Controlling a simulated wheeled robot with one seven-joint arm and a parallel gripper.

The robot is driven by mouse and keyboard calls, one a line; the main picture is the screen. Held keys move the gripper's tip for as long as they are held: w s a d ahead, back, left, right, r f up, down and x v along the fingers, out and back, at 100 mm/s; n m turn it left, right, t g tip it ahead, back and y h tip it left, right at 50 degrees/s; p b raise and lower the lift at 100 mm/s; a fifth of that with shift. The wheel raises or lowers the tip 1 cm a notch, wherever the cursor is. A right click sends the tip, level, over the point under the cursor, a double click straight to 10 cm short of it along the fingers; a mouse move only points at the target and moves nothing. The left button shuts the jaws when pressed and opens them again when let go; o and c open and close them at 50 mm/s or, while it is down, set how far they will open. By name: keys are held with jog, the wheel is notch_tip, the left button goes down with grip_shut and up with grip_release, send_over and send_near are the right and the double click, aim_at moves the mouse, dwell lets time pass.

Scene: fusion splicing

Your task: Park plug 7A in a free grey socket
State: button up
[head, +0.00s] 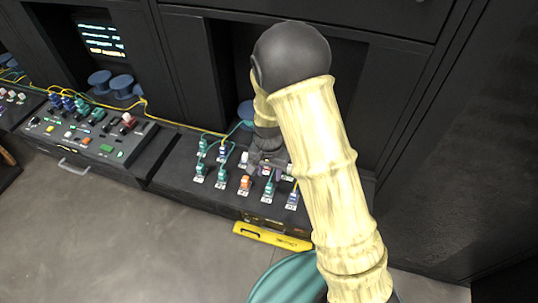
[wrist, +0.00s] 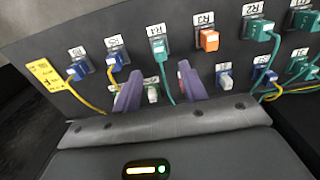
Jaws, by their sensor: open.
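My gripper (wrist: 160,72) is open in the wrist view, its two purple fingers apart in front of the socket panel (wrist: 180,30). A teal plug with a cable (wrist: 158,48) sits at label R4, just beyond the fingertips. An orange plug (wrist: 208,39) is at R3, and blue plugs (wrist: 76,72) with yellow cables are at the left. In the head view my gripper (head: 262,162) is over the panel's back row. I cannot read which plug is 7A or pick out a free grey socket.
Teal and yellow cables (wrist: 285,90) cross the panel's right side. A second console (head: 90,135) with buttons and plugs stands left. A yellow bar (head: 272,236) lies along the panel's front. Open floor (head: 150,220) lies in front.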

notch_tip(320, 180, up, 9)
jog(key=b, duration=0.1)
jog(key=shift+f, duration=0.15)
